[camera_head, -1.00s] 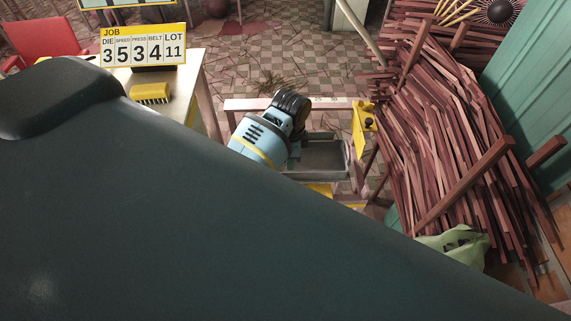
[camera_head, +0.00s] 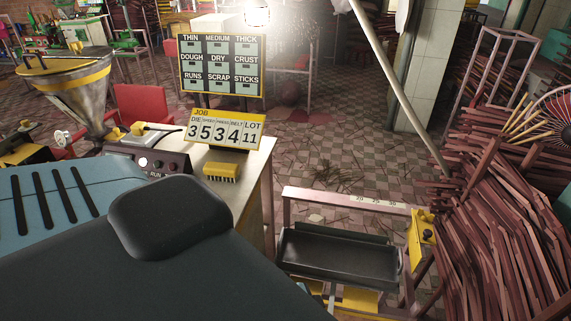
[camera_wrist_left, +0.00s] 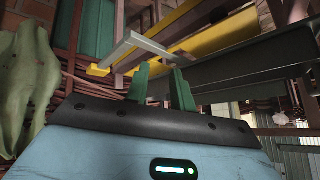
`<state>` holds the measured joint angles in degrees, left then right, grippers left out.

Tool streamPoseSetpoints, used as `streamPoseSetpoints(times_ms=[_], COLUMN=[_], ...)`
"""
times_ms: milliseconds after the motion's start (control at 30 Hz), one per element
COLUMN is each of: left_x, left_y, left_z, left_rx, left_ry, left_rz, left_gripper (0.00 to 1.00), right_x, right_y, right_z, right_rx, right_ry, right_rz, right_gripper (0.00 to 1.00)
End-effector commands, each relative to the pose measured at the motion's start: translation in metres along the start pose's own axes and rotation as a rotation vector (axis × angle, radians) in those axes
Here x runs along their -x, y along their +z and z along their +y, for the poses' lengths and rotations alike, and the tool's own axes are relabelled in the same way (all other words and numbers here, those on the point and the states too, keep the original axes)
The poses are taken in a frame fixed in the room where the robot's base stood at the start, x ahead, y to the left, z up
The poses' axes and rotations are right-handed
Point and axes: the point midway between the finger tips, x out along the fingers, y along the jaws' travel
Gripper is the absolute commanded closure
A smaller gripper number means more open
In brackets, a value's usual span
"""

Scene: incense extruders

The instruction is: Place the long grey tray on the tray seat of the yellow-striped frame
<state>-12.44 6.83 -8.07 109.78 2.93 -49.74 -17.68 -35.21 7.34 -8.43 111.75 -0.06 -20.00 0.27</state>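The long grey tray (camera_head: 340,254) is dark, shallow and empty. In the head view it lies level across the yellow-striped frame (camera_head: 350,199), behind the front yellow part (camera_head: 360,298). I cannot tell whether it is fully down on the tray seat, which it hides. My left gripper (camera_wrist_left: 161,82) shows in the left wrist view with its two green fingers apart and nothing visible between them. A dark long surface, perhaps the tray, is to their right there. In the head view my dark arm covers the lower left and hides the left gripper. My right gripper is not in view.
A table (camera_head: 258,165) with a JOB board (camera_head: 226,131) and a yellow brush (camera_head: 222,172) stands left of the frame. A big pile of reddish sticks (camera_head: 510,205) crowds the right side.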

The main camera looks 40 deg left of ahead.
Motion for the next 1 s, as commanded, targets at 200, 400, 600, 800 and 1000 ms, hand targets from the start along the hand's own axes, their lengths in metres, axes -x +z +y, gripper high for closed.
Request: streamPoseSetpoints(times_ms=[200, 400, 600, 800, 1000], left_x=[0.035, 0.058, 0.061, 0.061, 0.06], left_y=[0.073, 0.097, 0.099, 0.099, 0.099], left_z=[0.046, 0.064, 0.066, 0.066, 0.066], left_rx=[0.204, 0.297, 0.312, 0.31, 0.309], left_ry=[-0.002, 0.003, 0.004, 0.004, 0.004], left_rz=[0.099, 0.154, 0.165, 0.164, 0.163], left_gripper=[0.76, 0.76, 0.76, 0.76, 0.76], right_x=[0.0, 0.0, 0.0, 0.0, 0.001], right_y=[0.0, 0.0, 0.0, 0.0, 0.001], right_z=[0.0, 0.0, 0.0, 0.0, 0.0], right_rx=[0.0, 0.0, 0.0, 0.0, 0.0], right_ry=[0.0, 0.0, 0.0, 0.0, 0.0], right_rz=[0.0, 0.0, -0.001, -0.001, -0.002], right_gripper=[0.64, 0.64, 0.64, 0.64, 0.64])
